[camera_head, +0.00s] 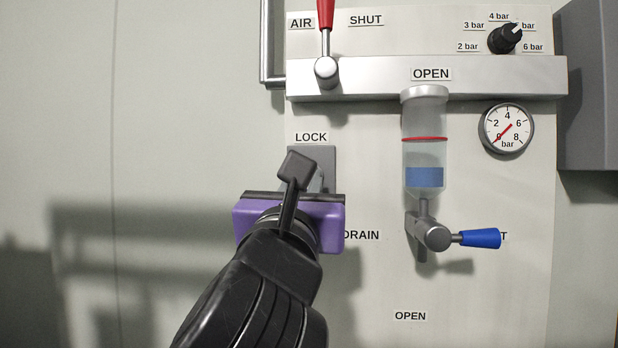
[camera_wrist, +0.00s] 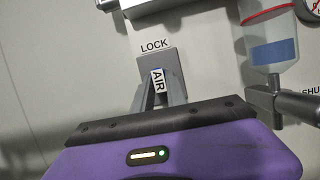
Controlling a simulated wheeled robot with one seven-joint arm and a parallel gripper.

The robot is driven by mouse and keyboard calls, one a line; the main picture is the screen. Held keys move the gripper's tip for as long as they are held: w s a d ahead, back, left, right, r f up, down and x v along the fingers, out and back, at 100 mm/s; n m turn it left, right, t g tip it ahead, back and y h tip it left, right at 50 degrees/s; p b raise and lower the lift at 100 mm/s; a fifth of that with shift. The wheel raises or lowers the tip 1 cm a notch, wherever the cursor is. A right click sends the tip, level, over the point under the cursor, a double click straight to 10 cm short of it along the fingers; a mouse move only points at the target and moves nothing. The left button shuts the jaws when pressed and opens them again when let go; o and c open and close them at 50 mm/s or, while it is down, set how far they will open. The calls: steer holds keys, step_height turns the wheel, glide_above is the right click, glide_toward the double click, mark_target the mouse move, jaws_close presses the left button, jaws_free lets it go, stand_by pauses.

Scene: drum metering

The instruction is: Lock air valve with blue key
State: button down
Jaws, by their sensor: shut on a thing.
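My gripper (camera_wrist: 159,98) is shut on the key (camera_wrist: 157,80), whose white tag with a bluish edge reads AIR. The key is at the face of the grey lock block (camera_wrist: 176,64) under the LOCK label; how deep it sits and how it is turned cannot be told. In the head view my purple hand hides the key and much of the lock block (camera_head: 325,158). The air valve's red lever (camera_head: 325,14) points up from its round hub on the metal bar, between the AIR and SHUT labels.
Right of my gripper hangs a clear cylinder (camera_head: 425,150) with blue liquid. Its drain valve has a blue handle (camera_head: 480,238) pointing right. A gauge (camera_head: 507,128) has its needle near 0.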

steer(key=c, duration=1.3)
jaws_free()
steer(key=shift+o, duration=0.2)
